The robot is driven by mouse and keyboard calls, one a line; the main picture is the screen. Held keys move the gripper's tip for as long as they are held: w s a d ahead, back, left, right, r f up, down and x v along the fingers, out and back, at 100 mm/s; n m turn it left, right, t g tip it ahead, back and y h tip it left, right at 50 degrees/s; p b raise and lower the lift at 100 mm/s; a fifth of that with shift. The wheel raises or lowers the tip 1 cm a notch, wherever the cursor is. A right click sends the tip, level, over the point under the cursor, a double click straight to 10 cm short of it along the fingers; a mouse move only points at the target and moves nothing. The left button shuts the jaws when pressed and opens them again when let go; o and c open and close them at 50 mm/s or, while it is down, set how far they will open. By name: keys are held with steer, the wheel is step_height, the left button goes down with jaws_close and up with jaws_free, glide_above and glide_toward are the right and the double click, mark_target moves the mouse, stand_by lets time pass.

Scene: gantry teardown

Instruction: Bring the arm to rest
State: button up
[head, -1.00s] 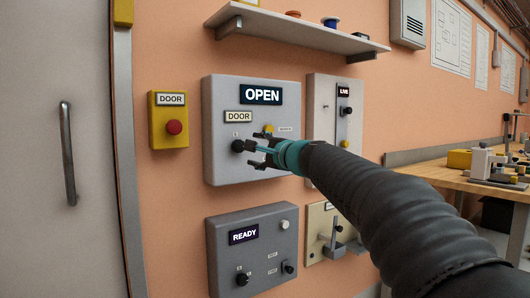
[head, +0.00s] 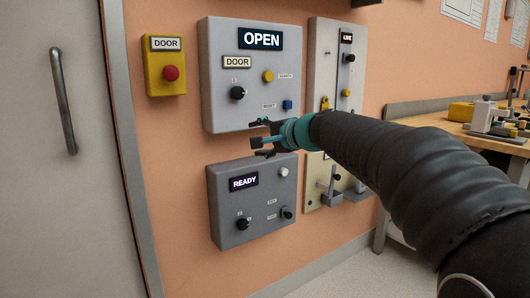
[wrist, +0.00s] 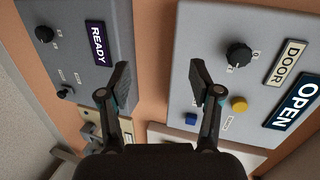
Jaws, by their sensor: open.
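My gripper (head: 262,142) is in front of the wall in the head view, near the gap between the door panel and the READY panel. Its two fingers are spread and nothing is between them. In the wrist view the open fingers (wrist: 157,85) show the READY panel (wrist: 75,70) to the left and the door panel (wrist: 240,85) to the right. My arm reaches in from the lower right of the head view. It hides part of the wall and panels behind it.
The grey door panel (head: 222,100) reads OPEN. The grey READY panel (head: 228,205) is below it. A yellow box with a red button (head: 170,73) is left, beside a door with a handle (head: 63,100). A workbench (head: 425,120) with equipment stands at right.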

steer(key=s+d+f+n+g+h, duration=0.2)
steer(key=s+f+n+g, duration=0.1)
steer(key=s+f, duration=0.5)
steer(key=s+d+f+n+g+h, duration=0.1)
steer(key=s+d+f, duration=0.4)
steer(key=s, duration=0.5)
steer(key=s+d+f+n+g+h, duration=0.1)
steer(key=s+d+f+n+h, duration=0.2)
steer(key=s, duration=0.7)
steer(key=s+d+f+n+g+h, duration=0.1)
steer(key=s+d+f+n+h, duration=0.1)
steer(key=s+d+f, duration=0.5)
steer(key=s+f+h, duration=0.1)
steer(key=s+f, duration=0.1)
steer(key=s, duration=0.1)
steer(key=shift+f+n, duration=0.3)
steer(key=shift+f, duration=0.05)
